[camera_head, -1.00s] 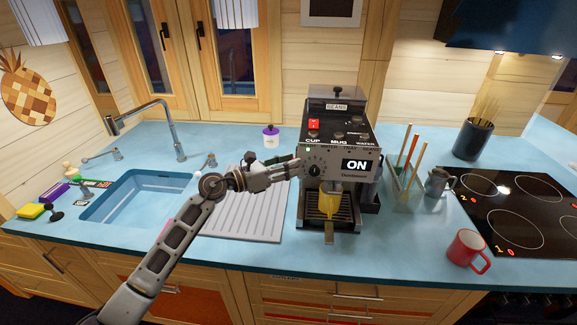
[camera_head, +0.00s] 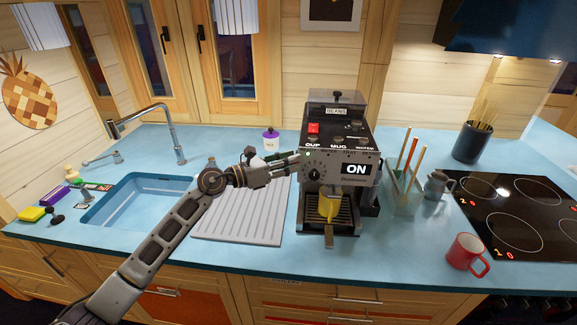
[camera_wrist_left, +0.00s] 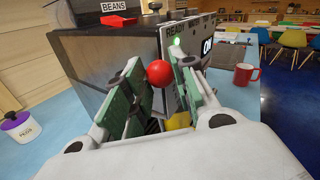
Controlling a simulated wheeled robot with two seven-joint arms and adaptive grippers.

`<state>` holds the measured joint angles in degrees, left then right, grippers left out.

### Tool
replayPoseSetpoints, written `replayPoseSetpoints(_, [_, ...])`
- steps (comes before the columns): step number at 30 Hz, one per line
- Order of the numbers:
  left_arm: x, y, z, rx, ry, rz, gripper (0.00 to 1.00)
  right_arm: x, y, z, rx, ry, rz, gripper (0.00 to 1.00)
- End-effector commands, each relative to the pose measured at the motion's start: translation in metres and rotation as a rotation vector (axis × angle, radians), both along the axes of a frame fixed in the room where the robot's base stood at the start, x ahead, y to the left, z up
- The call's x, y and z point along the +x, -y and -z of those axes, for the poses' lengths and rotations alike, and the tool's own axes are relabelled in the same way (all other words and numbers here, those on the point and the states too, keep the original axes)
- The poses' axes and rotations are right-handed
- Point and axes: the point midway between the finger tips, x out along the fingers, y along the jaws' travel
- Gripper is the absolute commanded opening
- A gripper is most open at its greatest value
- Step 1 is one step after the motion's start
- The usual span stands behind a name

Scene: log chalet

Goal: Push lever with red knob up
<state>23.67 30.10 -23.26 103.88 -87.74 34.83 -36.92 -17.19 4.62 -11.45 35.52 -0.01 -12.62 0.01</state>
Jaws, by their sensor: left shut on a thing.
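The coffee machine (camera_head: 352,170) stands on the blue counter with ON on its front display. My left gripper (camera_head: 298,157) reaches its front left side from the left. In the left wrist view, the red knob (camera_wrist_left: 159,73) sits between the two fingers of my left gripper (camera_wrist_left: 156,82), which is shut on it at the machine's edge. The fingers hide the knob in the head view, and the lever's shaft is hard to make out. My right gripper is in neither view.
A yellow cup (camera_head: 329,203) is under the machine's spout. A glass holder with sticks (camera_head: 405,190), a metal jug (camera_head: 436,185) and a red mug (camera_head: 466,252) stand right of it. The sink (camera_head: 140,203) and ribbed drainboard (camera_head: 240,222) lie left.

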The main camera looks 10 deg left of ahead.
Motion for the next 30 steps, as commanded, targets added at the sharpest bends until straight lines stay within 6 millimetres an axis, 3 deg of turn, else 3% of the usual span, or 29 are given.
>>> replayPoseSetpoints(1, [0.0024, -0.0021, -0.0125, -0.009, 0.02, -0.008, 0.0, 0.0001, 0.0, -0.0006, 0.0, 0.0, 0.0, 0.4])
replayPoseSetpoints(9, [0.0027, -0.0022, -0.0136, -0.011, 0.022, -0.009, 0.0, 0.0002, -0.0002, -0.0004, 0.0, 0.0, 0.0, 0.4])
replayPoseSetpoints(10, [0.0027, -0.0021, -0.0134, -0.011, 0.021, -0.009, 0.28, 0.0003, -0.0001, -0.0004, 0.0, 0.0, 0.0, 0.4])
replayPoseSetpoints(15, [0.0022, -0.0016, -0.0107, -0.009, 0.017, -0.007, 0.49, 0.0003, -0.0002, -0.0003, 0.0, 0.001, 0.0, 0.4])
replayPoseSetpoints(30, [-0.001, -0.006, -0.0065, -0.006, 0.01, -0.005, 0.49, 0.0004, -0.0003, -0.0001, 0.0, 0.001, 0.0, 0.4])
